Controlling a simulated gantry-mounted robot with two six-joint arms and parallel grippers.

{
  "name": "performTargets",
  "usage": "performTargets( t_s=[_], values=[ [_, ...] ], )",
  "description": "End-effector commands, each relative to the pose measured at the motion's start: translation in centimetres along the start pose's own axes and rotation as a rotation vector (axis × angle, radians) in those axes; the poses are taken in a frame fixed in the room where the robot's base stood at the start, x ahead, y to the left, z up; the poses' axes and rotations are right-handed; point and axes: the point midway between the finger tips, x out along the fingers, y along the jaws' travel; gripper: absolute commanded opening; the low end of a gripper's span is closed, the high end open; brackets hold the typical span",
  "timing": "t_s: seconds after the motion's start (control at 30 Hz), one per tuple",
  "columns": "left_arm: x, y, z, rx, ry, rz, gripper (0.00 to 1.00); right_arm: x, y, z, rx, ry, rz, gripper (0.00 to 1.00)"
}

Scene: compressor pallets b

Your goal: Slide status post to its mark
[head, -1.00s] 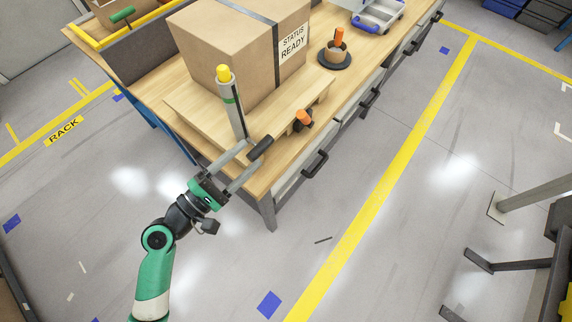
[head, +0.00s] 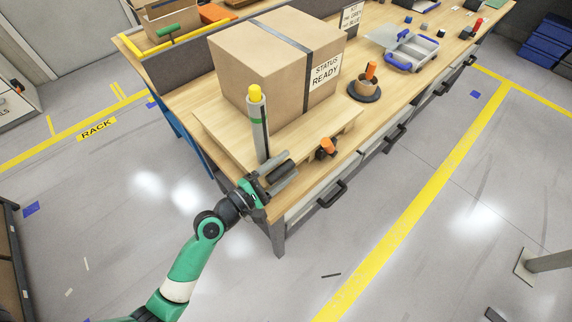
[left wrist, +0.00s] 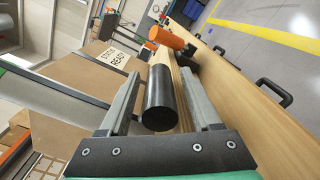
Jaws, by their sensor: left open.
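The status post (head: 260,130) is a grey upright post with a yellow cap and a green band. It stands on the near corner of the wooden pallet, in front of the carton. A black cylindrical handle (head: 280,172) lies low beside its foot; how the two join is hidden. My left gripper (head: 284,166) is open, its fingers either side of the handle. In the left wrist view the handle (left wrist: 160,101) points its round end at the camera between the open fingers (left wrist: 160,78), with gaps visible. The post's mark cannot be made out. My right gripper is not in view.
A large carton (head: 270,62) labelled STATUS READY sits on the pallet (head: 222,130). An orange-knobbed clamp (head: 328,147) is close right of the gripper. A dark round base with an orange peg (head: 371,72) and a grey tray (head: 415,50) stand farther along the bench.

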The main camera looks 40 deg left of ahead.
Motion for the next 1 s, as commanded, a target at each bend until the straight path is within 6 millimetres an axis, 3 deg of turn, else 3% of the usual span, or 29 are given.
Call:
performTargets(
  t_s=[0.3,0.67,1.0],
  values=[
    [0.60,-0.01,0.04,0.000,-0.001,0.000,0.64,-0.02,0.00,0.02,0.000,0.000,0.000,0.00],
    [0.57,0.00,0.04,0.000,-0.001,0.000,0.01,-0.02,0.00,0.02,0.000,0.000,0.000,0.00],
    [0.56,0.00,0.04,0.000,-0.001,0.000,0.00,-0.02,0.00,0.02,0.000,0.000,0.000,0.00]
  ],
)
